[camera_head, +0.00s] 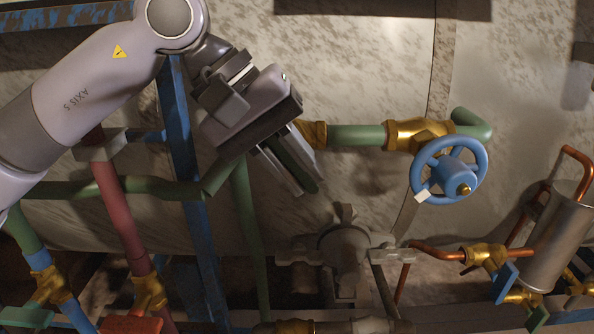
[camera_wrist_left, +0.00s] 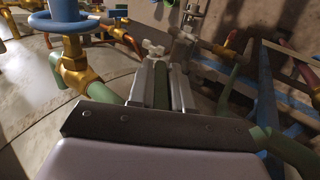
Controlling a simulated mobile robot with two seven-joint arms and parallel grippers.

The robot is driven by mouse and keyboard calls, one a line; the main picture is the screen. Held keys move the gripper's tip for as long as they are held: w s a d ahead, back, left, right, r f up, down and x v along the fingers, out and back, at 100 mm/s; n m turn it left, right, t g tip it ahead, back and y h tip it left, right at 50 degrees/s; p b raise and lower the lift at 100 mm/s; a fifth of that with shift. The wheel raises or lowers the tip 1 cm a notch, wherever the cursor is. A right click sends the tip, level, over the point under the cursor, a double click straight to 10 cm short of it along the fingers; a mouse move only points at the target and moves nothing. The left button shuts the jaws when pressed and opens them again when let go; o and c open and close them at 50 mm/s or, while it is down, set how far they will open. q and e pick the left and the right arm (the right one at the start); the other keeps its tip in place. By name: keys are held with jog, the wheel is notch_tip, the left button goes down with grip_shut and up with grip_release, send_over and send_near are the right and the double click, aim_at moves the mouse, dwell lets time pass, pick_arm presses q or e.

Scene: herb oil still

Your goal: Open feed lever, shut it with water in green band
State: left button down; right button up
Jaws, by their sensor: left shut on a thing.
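My left gripper (camera_head: 305,184) hangs in front of the green feed pipe (camera_head: 355,135), beside its brass valve body (camera_head: 313,135). Its two fingers are shut on a dark green lever handle (camera_head: 290,155), which slants down to the right between them. In the left wrist view the fingers (camera_wrist_left: 163,68) point away from the camera with the green handle (camera_wrist_left: 160,88) between them. The gripper's body hides the lever's upper end and part of the valve. I cannot make out a water gauge or a green band. My right gripper is not in view.
A blue handwheel (camera_head: 448,170) stands to the right. A grey cross-shaped fitting (camera_head: 345,250) sits below the gripper. A blue upright (camera_head: 185,150) and a red pipe (camera_head: 120,210) are at the left. A metal cylinder (camera_head: 560,240) with copper tubing stands at far right.

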pick_arm(q)
jog(key=c, duration=1.1)
grip_release()
jog(key=shift+v, duration=3.6)
